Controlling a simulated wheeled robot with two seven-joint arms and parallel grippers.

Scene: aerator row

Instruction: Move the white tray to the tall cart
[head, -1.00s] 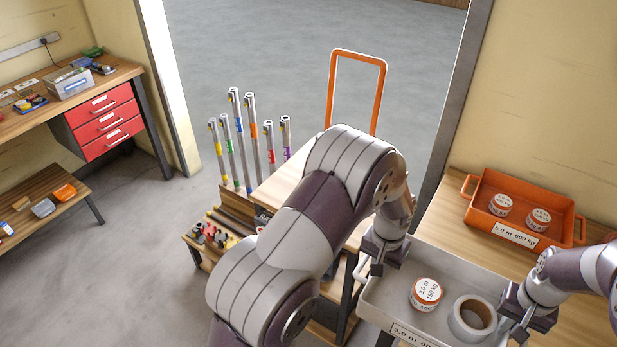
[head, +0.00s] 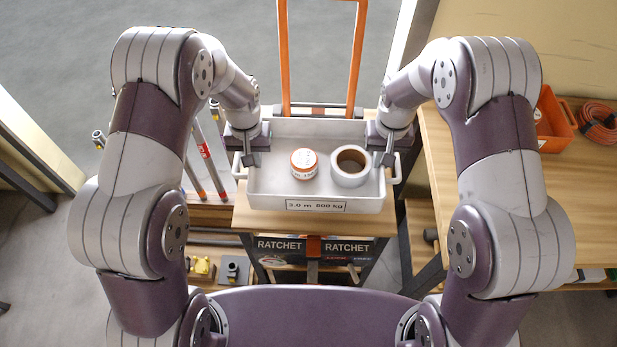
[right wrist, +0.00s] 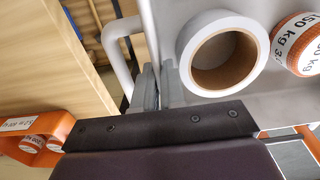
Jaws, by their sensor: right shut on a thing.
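The white tray (head: 265,203) is centred in the head view, level, over the wooden top (head: 300,224) of the cart with the tall orange handle (head: 283,60). I cannot tell whether it rests on that top or hangs just above it. It holds an orange-and-white roll (head: 304,163) and a white tape ring (head: 350,166). My left gripper (head: 251,158) is at its left end and looks shut on it. My right gripper (head: 387,158) is shut on its right end; in the right wrist view its grey fingers (right wrist: 152,88) pinch beside the white handle (right wrist: 118,55).
A wooden bench (head: 442,180) stands close on the right, with an orange tray (head: 552,125) and a coiled orange hose (head: 600,122). Upright poles (head: 205,155) stand left of the tray. Ratchet boxes (head: 280,248) sit below the cart top.

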